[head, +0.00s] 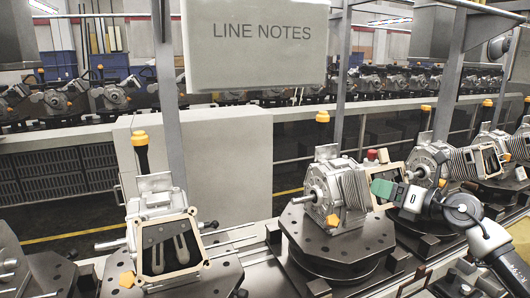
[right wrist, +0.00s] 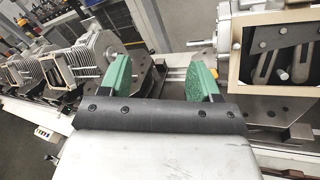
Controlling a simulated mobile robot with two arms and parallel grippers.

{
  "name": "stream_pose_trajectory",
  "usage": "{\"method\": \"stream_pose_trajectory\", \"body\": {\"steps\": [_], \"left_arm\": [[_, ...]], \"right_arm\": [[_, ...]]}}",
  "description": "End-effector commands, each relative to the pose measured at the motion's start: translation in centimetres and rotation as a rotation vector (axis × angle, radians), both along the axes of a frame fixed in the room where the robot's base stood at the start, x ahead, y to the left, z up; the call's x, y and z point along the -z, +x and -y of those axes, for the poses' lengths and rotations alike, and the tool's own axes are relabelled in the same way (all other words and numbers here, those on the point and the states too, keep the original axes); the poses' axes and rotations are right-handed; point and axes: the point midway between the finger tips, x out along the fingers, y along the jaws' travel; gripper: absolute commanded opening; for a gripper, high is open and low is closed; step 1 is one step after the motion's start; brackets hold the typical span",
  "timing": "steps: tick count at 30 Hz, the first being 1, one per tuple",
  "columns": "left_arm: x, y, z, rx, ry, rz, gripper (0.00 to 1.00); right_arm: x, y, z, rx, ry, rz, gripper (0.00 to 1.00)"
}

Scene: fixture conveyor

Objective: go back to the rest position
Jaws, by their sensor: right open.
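My right gripper (head: 378,189) reaches in from the right in the head view, its green fingers near the grey motor on the middle round fixture. In the right wrist view my right gripper (right wrist: 160,68) has its two green fingers apart, with nothing held between them. Whether a finger touches the motor cannot be told. My left gripper does not show in the head view.
A finned grey motor (head: 345,190) sits on a dark round fixture (head: 330,254). Another motor with an open terminal box (head: 170,248) stands at the left. More motors line the conveyor at right. A "LINE NOTES" board (head: 257,62) hangs above.

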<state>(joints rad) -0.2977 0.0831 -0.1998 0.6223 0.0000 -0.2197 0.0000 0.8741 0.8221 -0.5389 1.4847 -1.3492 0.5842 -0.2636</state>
Motion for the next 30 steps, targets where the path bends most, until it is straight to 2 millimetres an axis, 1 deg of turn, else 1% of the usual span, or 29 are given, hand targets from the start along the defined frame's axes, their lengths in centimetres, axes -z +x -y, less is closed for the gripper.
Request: {"method": "stream_pose_trajectory", "body": {"steps": [1,2,3,5,6,8,9,11,12,14,15,17,18,20,21,24,27,30], "left_arm": [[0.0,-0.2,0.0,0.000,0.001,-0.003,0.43],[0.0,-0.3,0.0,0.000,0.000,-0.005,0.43],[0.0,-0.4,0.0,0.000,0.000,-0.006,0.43],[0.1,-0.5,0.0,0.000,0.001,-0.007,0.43],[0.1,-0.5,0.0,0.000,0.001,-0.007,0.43],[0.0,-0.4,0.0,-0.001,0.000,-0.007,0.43],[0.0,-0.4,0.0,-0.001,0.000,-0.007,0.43],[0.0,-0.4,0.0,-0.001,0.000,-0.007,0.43],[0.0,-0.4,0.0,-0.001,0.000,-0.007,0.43],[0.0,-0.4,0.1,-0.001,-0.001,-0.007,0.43],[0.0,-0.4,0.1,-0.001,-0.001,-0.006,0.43],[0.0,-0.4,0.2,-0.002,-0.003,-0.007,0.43],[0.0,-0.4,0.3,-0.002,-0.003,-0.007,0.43],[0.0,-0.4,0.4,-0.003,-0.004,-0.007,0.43],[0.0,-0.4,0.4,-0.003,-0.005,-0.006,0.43],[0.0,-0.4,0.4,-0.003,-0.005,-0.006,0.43],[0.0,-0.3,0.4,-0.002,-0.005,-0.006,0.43],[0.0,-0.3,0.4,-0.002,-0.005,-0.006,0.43]], "right_arm": [[1.3,-0.7,-2.2,-0.017,0.117,-0.006,0.62],[1.8,-1.1,-3.3,-0.018,0.197,-0.009,0.62],[2.4,-1.8,-4.5,-0.014,0.319,-0.017,0.62],[3.5,-3.0,-6.0,0.011,0.520,-0.043,0.62],[4.4,-3.9,-6.6,0.039,0.657,-0.071,0.62],[5.9,-5.2,-6.9,0.100,0.860,-0.124,0.62],[7.1,-6.2,-6.8,0.153,0.992,-0.168,0.62],[9.4,-7.7,-6.4,0.251,1.182,-0.243,0.62],[11.1,-8.8,-6.0,0.326,1.303,-0.301,0.62],[14.1,-10.8,-5.4,0.456,1.473,-0.395,0.62],[16.2,-12.4,-5.0,0.553,1.578,-0.461,0.62],[19.4,-15.2,-4.5,0.713,1.719,-0.568,0.62],[21.7,-17.3,-4.4,0.827,1.801,-0.643,0.62],[24.5,-20.5,-4.4,0.993,1.898,-0.747,0.62],[25.9,-22.4,-4.4,1.091,1.941,-0.807,0.62],[28.6,-26.8,-4.9,1.300,2.013,-0.934,0.62],[30.3,-30.5,-5.5,1.470,2.044,-1.037,0.62],[31.4,-33.8,-6.0,1.618,2.057,-1.124,0.62]]}}
